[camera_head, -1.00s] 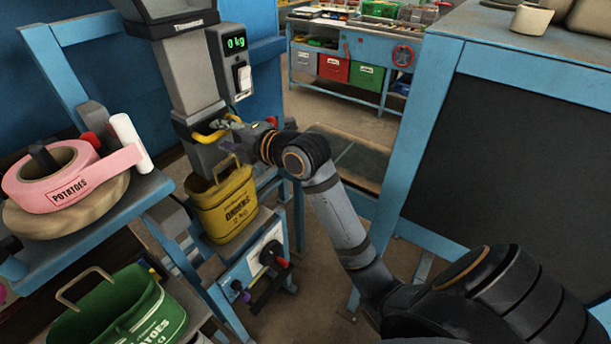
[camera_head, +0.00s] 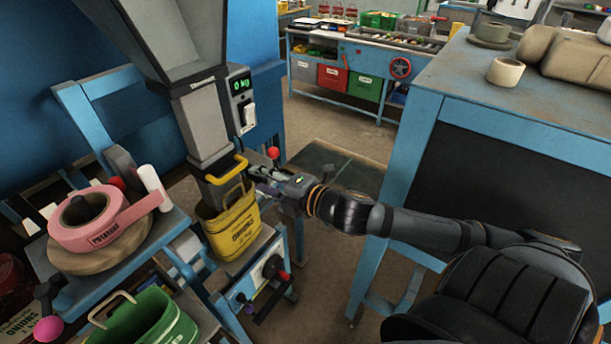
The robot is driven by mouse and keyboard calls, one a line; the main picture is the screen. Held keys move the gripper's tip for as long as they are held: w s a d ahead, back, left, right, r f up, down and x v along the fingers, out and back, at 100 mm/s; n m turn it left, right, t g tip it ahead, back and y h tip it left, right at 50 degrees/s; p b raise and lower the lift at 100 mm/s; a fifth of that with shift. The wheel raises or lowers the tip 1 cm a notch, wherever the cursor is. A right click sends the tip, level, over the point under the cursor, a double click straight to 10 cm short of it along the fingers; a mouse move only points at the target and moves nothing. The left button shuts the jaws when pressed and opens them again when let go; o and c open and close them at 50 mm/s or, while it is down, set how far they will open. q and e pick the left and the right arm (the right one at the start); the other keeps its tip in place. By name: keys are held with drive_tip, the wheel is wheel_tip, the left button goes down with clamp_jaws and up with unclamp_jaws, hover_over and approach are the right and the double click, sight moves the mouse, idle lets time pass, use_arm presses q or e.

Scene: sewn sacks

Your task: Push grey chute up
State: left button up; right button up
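The grey chute (camera_head: 205,125) hangs at centre left. Its lower sleeve carries a yellow handle (camera_head: 228,170), and its lower end reaches down to the mouth of a yellow onion sack (camera_head: 234,228). My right gripper (camera_head: 262,180) is just right of the yellow handle, with a small gap between them; its fingers are small and I cannot tell how far apart they are. It appears to hold nothing. My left gripper is not in view.
A scale display (camera_head: 240,85) reading 0 kg is right of the chute. A lever with a red knob (camera_head: 273,153) stands behind my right gripper. A pink tape roll (camera_head: 85,222) and green sack (camera_head: 150,318) are at left. A blue-framed table (camera_head: 500,90) stands at right.

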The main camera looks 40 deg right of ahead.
use_arm(q)
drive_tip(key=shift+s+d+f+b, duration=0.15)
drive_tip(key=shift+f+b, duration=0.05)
drive_tip(key=shift+b, duration=0.85)
use_arm(e)
drive_tip(key=w+d+f+m+h, duration=0.1)
drive_tip(key=d+f+m+h, duration=0.1)
drive_tip(key=d+f, duration=0.4)
drive_tip(key=w+d+f+m+g+h, duration=0.1)
drive_tip(key=w+d+f+m+h, duration=0.1)
drive_tip(key=d+f+m, duration=0.2)
drive_tip(key=shift+w+d+f, duration=0.25)
drive_tip(key=shift+d+f, duration=1.55)
drive_tip(key=shift+f, duration=0.15)
